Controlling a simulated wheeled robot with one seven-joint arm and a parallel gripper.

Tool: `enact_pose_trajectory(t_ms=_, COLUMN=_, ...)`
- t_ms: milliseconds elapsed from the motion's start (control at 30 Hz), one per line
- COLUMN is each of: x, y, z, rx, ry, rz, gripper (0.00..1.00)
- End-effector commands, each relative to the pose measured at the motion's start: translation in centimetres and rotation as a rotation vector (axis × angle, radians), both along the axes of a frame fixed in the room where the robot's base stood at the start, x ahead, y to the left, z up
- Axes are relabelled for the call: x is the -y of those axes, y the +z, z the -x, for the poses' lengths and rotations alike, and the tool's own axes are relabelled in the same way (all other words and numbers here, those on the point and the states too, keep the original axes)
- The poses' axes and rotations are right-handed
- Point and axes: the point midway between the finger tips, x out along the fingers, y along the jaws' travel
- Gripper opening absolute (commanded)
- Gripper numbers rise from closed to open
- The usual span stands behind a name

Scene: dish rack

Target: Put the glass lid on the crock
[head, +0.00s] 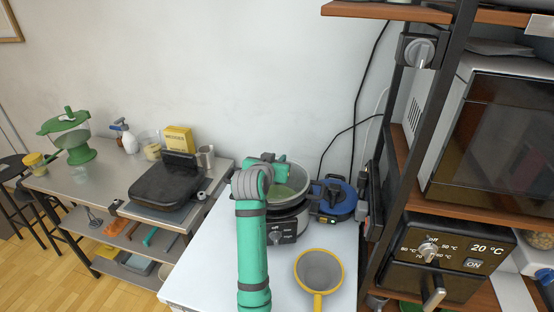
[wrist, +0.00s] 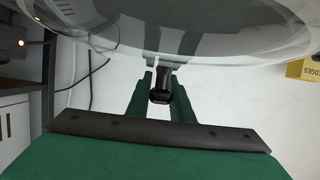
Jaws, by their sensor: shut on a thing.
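The glass lid (head: 298,198) is clear with a grey rim and shows just above the crock, tilted. Whether it touches the crock's rim I cannot tell. My gripper (head: 275,167) is at the lid, partly hidden by my wrist. In the wrist view my green fingers (wrist: 161,100) are shut on the lid's black knob (wrist: 160,88).
A blue round appliance (head: 336,198) stands close right of the crock. A yellow-rimmed strainer (head: 319,272) lies in front. A black grill (head: 166,183) sits on the left table. A metal-framed shelf (head: 405,175) with ovens rises at right. The counter's front left is partly covered by my arm.

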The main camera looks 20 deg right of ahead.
Motion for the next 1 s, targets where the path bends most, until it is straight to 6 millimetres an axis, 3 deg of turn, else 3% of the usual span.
enact_pose_trajectory(t_ms=1000, x=0.0, y=-1.2, z=0.0, rx=0.002, ry=0.0, rz=0.001, gripper=0.0)
